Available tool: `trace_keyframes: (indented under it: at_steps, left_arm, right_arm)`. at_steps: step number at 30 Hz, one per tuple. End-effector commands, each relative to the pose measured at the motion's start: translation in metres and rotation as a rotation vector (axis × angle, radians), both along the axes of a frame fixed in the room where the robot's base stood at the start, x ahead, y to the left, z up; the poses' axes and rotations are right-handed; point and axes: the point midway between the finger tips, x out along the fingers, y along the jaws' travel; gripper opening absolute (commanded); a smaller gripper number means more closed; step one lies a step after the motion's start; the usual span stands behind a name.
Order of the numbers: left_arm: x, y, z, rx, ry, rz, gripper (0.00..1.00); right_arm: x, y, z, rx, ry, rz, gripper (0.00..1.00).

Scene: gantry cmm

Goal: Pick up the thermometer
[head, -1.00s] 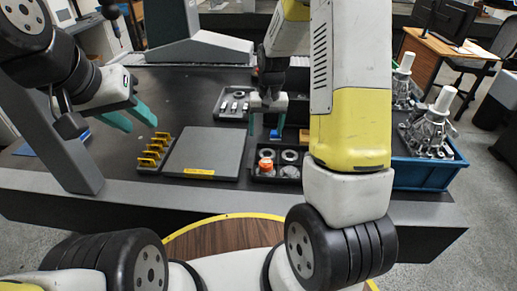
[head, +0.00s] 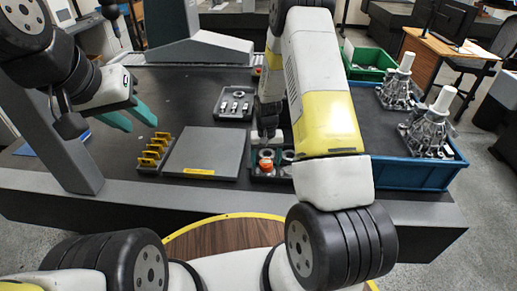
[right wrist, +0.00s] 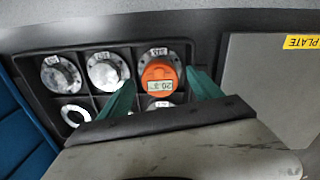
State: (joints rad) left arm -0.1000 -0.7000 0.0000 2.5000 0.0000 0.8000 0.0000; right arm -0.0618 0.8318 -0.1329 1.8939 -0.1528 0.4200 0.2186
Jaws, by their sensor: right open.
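The thermometer is an orange round piece (right wrist: 160,76) with a small display, sitting in a compartment of a black divided tray (right wrist: 135,68). In the head view the orange thermometer (head: 265,158) shows in the tray near the table's front. My right gripper (right wrist: 163,90) is open, its teal fingers on either side of the thermometer in the picture; I cannot tell whether they touch it. In the head view the right gripper (head: 271,140) is just behind and above the thermometer. My left gripper (head: 130,116) is open and empty over the table's left side.
A grey plate (head: 207,150) lies left of the tray, with a rack of yellow pieces (head: 154,148) beside it. Another small tray (head: 234,103) lies behind. A blue crate (head: 405,177) with metal castings and a green bin (head: 368,60) stand at right.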

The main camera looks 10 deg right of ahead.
Motion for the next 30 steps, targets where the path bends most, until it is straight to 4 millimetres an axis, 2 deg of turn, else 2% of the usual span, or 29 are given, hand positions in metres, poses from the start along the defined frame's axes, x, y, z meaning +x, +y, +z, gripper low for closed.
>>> trace_keyframes:
  at_steps: [6, 7, 15, 18, 25, 30]
  left_arm:
    - [0.0, 0.0, 0.0, 0.0, 0.0, 0.0, 0.36]
    - [0.0, 0.0, 0.0, 0.0, 0.0, 0.0, 0.36]
    - [0.0, 0.0, 0.0, 0.0, 0.0, 0.0, 0.36]
    - [0.0, 0.0, 0.0, 0.0, 0.0, 0.0, 0.36]
    - [0.0, 0.0, 0.0, 0.0, 0.0, 0.0, 0.36]
    - [0.0, 0.0, 0.0, 0.0, 0.0, 0.0, 0.36]
  right_arm:
    - [0.0, 0.0, -0.001, 0.0, -0.001, 0.0, 0.74]
    - [0.0, 0.0, -0.001, 0.0, -0.001, 0.0, 0.7]
    - [0.0, 0.0, -0.001, 0.0, -0.001, 0.0, 0.17]
    - [0.0, 0.0, -0.001, 0.0, -0.001, 0.0, 0.0]
    - [0.0, 0.0, 0.0, 0.0, -0.001, 0.0, 0.0]
    - [0.001, 0.0, 0.01, 0.001, -0.003, 0.0, 0.0]
